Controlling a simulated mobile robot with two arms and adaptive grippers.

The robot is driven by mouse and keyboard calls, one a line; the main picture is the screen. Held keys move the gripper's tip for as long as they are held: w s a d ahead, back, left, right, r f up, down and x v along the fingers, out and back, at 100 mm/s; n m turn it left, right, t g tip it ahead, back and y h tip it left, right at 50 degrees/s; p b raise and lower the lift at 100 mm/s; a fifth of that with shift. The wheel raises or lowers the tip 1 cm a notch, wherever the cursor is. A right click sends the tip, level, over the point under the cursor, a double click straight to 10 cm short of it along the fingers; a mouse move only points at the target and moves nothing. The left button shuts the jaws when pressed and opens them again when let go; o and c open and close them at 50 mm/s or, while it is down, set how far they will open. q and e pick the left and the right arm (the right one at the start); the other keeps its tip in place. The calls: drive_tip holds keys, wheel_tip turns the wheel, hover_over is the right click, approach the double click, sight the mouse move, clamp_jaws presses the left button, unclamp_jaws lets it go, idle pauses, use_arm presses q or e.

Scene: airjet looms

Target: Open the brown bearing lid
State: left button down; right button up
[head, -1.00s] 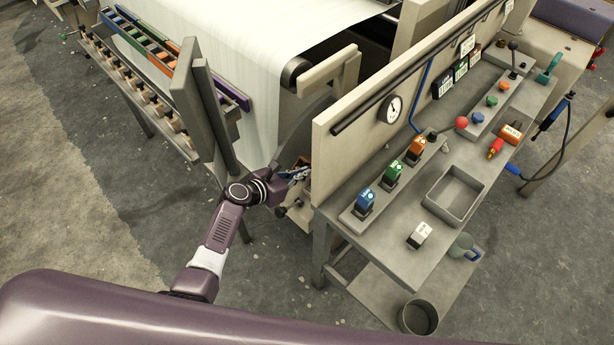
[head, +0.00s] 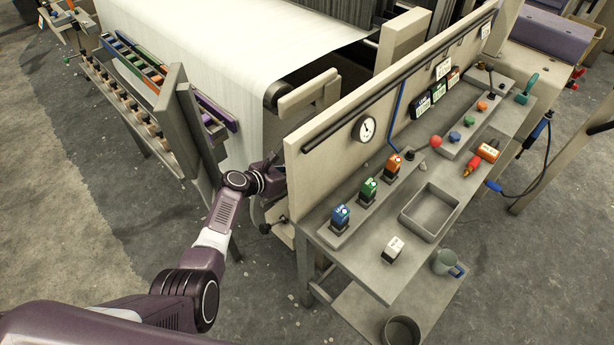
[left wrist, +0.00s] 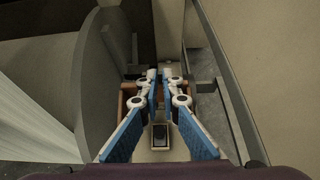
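A brown part (left wrist: 128,90), which looks like the bearing lid, shows only as edges beside and behind my left fingers in the left wrist view. Its full shape, and whether it is open or shut, are hidden. My left gripper (left wrist: 160,82) points at it with two blue-padded fingers apart and a narrow gap between the tips. I cannot tell whether the fingers touch it. In the head view my left gripper (head: 275,165) is partly hidden between the loom and the bench's back panel. My right gripper is in neither view.
A large grey disc (left wrist: 108,90) stands close to the left of my fingers, with white cloth (head: 220,50) beyond. The bench's upright panel (head: 335,140) is close on the right. The bench carries a tray (head: 430,212) and coloured blocks. Upright boards (head: 190,125) stand left of my arm.

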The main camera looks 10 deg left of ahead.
use_arm(q)
drive_tip(key=w+d, duration=0.1)
drive_tip(key=w+d+r+b, duration=0.1)
drive_tip(key=w, duration=0.2)
drive_tip(key=shift+w+d+r, duration=0.2)
drive_tip(key=shift+d, duration=0.2)
drive_tip(key=shift+w+d+r+b, duration=0.1)
drive_tip(key=shift+w+d+b, duration=0.35)
drive_tip(key=shift+w+d, duration=0.15)
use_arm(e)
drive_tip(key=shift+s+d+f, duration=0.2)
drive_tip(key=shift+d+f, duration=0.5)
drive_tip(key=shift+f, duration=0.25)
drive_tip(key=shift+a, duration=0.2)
